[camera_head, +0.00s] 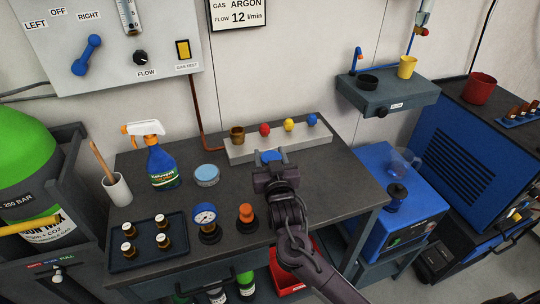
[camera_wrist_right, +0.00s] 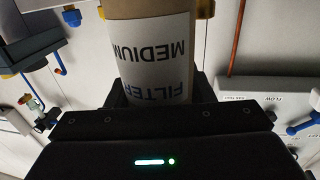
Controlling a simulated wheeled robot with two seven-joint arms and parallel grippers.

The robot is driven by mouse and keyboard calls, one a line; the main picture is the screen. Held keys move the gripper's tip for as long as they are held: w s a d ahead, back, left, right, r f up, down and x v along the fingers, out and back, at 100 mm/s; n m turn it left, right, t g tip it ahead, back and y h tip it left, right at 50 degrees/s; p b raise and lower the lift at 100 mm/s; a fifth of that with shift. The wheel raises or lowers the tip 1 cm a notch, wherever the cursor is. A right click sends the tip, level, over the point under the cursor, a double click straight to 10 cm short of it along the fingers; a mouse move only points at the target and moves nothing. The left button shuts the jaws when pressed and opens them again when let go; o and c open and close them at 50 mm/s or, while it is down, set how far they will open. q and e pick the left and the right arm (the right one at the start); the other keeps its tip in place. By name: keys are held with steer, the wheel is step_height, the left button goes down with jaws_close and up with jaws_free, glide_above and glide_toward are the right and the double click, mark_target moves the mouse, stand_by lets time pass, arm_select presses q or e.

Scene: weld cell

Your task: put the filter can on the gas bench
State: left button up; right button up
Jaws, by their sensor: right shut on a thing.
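In the right wrist view, the filter can (camera_wrist_right: 152,55) is a tan cylinder with a white label that reads upside down. My right gripper (camera_wrist_right: 160,92) is shut around it, one dark finger on each side. In the head view, my right gripper (camera_head: 272,172) is over the back part of the dark gas bench (camera_head: 325,185), in front of the pale rail. A bit of blue shows at its tip; the can itself is not clearly seen there. I cannot tell whether the can touches the bench. My left gripper is not in view.
The bench bears a spray bottle (camera_head: 160,165), a blue tin (camera_head: 206,175), a gauge (camera_head: 205,218), an orange-topped fitting (camera_head: 247,215), a bottle tray (camera_head: 118,262) and a pale rail (camera_head: 325,140) with coloured knobs. The bench top right of my gripper is clear.

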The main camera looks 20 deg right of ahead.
steer(key=shift+f, duration=0.3)
steer(key=o, duration=1.1)
steer(key=shift+r, duration=0.5)
steer(key=s+a+b, duration=0.1)
steer(key=s, duration=1.1)
steer(key=shift+a+r, duration=0.15)
steer(key=shift+a, duration=0.1)
